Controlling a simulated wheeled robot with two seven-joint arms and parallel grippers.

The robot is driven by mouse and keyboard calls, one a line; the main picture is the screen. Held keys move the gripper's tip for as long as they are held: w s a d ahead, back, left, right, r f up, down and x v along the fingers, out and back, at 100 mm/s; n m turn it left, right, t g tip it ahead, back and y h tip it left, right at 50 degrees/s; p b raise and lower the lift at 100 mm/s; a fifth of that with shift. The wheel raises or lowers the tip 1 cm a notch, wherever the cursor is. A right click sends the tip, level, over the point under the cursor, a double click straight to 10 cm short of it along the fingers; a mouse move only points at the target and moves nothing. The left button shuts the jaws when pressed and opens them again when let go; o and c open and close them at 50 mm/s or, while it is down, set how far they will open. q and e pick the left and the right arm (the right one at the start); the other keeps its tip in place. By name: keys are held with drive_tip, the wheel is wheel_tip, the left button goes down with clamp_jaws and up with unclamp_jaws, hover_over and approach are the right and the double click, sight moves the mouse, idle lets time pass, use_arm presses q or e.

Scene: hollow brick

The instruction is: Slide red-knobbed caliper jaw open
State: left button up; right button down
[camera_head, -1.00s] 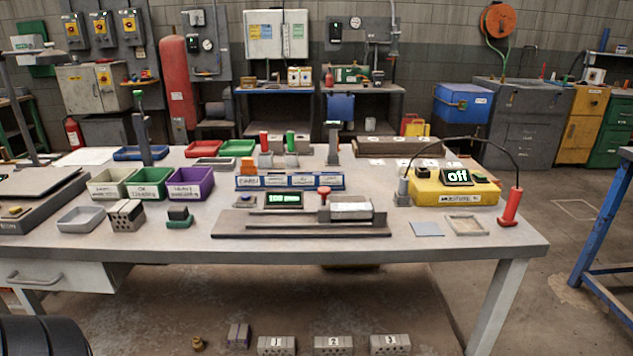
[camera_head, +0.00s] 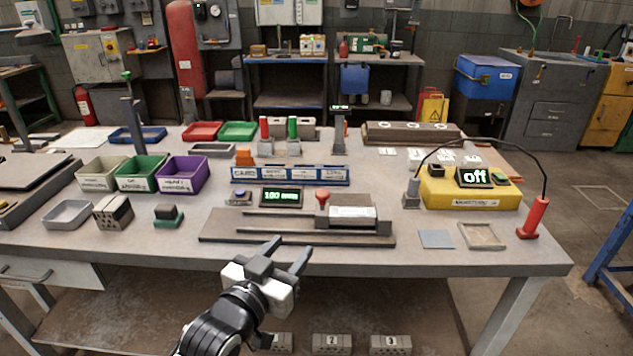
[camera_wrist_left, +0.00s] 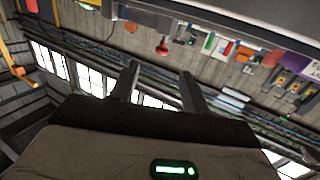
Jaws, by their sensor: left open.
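The caliper is a dark flat base (camera_head: 222,228) with a rail, near the front edge of the table in the head view. A display (camera_head: 282,197) behind the base reads 100 mm. My left gripper (camera_head: 289,246) is open and empty in front of the caliper, below and left of the red knob, apart from it. The left wrist view shows its two spread fingers (camera_wrist_left: 158,75) and a small red knob-like shape (camera_wrist_left: 163,46) beyond them. My right gripper is not in view.
A yellow box (camera_head: 470,190) reading "off", with a cable to a red-handled probe (camera_head: 535,217), stands to the right. Bins, including a purple one (camera_head: 182,175), and a holed block (camera_head: 113,213) are at left. A blue labelled rack (camera_head: 290,174) stands behind the display.

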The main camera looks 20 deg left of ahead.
sight(319, 197)
use_arm(q)
drive_tip(key=shift+t, duration=0.4)
drive_tip(key=w, duration=0.5)
drive_tip(key=w+r, duration=0.1)
drive_tip(key=w, duration=0.5)
drive_tip(key=w+d+r, duration=0.1)
drive_tip(key=w, duration=0.4)
drive_tip(key=shift+w+d, duration=0.1)
drive_tip(key=shift+w, duration=0.25)
clamp_jaws()
